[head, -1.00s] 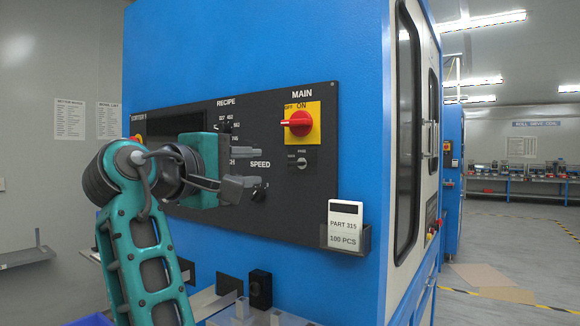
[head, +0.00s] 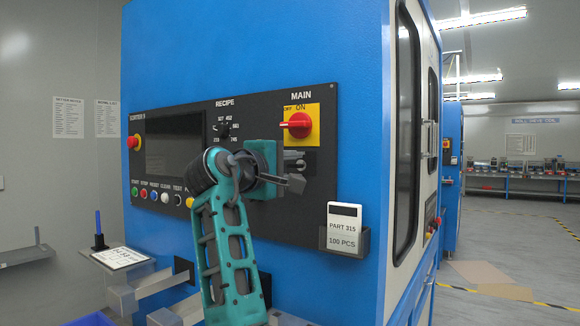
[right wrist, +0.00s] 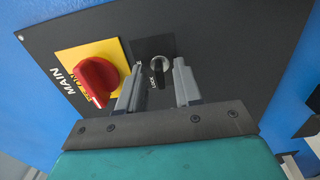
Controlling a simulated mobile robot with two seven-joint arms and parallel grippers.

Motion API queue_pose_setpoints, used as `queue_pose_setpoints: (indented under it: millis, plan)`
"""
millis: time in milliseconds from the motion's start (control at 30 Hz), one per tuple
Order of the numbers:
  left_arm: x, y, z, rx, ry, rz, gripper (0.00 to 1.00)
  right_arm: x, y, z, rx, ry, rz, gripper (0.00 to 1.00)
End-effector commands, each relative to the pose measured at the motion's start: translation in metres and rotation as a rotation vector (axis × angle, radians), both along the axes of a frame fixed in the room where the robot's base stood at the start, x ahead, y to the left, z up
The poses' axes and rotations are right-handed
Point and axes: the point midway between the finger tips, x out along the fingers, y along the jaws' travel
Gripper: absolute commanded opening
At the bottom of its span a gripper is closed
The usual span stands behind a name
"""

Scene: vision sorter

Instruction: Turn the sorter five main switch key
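The sorter's black panel (head: 320,205) carries a red rotary main switch (head: 297,125) on a yellow plate under the word MAIN. It also shows in the right wrist view (right wrist: 96,80). Below it, a small key switch (right wrist: 160,64) with a silver ring and a dark key sits on a small plate with a LOCK label. My right gripper (head: 296,171) covers that switch in the head view. In the right wrist view my right gripper (right wrist: 157,82) is open, its grey fingers on either side of the key switch, with a visible gap. Contact cannot be told. My left gripper is not in view.
A card holder (head: 348,240) reading PART 315 sticks out at the panel's lower right. A recipe dial (head: 223,129), a dark screen (head: 173,145) and a row of coloured buttons lie to the left.

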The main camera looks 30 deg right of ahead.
Motion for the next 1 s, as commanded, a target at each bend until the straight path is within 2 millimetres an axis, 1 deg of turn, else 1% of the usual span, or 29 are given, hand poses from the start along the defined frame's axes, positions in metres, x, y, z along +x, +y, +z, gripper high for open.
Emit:
queue_pose_setpoints:
  millis: [100,467,800,1000]
  plan:
    - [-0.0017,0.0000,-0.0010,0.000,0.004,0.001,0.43,-0.0001,0.0000,0.0001,0.000,0.000,0.000,0.34]
    - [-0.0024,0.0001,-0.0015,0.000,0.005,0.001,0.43,-0.0002,0.0002,0.0001,0.000,0.000,0.000,0.00]
    - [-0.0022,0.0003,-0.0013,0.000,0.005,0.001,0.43,-0.0002,0.0004,0.0000,0.001,-0.002,0.000,0.00]
    - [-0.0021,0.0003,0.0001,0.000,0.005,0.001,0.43,0.0000,0.0004,0.0002,0.016,-0.039,0.000,0.00]
